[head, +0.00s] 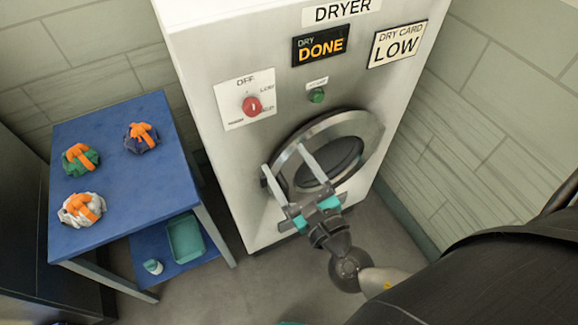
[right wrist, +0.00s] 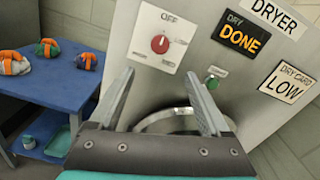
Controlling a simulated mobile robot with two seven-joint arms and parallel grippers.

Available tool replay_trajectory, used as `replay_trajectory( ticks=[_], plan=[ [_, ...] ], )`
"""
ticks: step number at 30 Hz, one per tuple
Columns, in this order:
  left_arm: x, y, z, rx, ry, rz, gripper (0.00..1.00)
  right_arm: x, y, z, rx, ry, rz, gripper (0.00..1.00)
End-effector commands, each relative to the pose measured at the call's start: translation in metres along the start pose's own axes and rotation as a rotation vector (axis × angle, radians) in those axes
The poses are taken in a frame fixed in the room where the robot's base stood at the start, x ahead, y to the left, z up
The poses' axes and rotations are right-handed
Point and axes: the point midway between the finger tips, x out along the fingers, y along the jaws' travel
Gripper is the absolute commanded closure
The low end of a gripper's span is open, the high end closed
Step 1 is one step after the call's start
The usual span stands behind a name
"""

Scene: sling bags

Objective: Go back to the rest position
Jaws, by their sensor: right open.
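My right gripper (head: 287,165) is open and empty in front of the dryer's round door (head: 355,130) in the head view. Its two fingers (right wrist: 160,100) stand wide apart in the right wrist view, with nothing between them but the dryer front behind. The dryer (head: 215,70) is a white machine with a "DRY DONE" display (head: 320,45). A red knob (head: 252,106) sits on a plate marked "OFF" at the top. My left gripper is not in view.
A blue table (head: 120,190) stands left of the dryer, bearing a green bundle (head: 80,160), a dark blue bundle (head: 141,138) and a white bundle (head: 81,209), each with orange. Its lower shelf holds a teal tray (head: 186,240) and a small bottle (head: 153,266). Tiled walls enclose the corner.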

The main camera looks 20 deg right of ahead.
Motion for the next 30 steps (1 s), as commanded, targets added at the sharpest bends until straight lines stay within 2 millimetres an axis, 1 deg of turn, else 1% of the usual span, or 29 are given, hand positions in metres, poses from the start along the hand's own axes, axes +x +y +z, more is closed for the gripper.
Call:
replay_trajectory(
  ticks=[3,17,20,22,23,26,27,29,30],
  plan=[
    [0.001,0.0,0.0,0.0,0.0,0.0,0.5,-0.003,0.0,0.0,0.0,0.0,0.0,0.19],
    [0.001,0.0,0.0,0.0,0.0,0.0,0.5,-0.003,0.0,0.0,0.001,0.0,0.0,0.19],
    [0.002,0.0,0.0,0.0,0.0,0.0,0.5,-0.002,0.001,-0.007,0.016,0.013,-0.001,0.19],
    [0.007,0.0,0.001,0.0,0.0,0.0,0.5,-0.001,0.002,-0.026,0.059,0.051,-0.004,0.19],
    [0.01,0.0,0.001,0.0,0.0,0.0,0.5,-0.001,0.003,-0.038,0.091,0.077,-0.007,0.19],
    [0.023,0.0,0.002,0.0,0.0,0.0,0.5,-0.004,0.007,-0.099,0.247,0.201,-0.03,0.19],
    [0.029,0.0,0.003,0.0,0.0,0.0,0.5,-0.006,0.008,-0.129,0.332,0.262,-0.051,0.19],
    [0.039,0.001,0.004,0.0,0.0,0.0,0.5,-0.013,0.012,-0.176,0.471,0.358,-0.092,0.19],
    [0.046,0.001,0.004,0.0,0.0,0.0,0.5,-0.019,0.014,-0.207,0.568,0.421,-0.129,0.19]
  ],
)
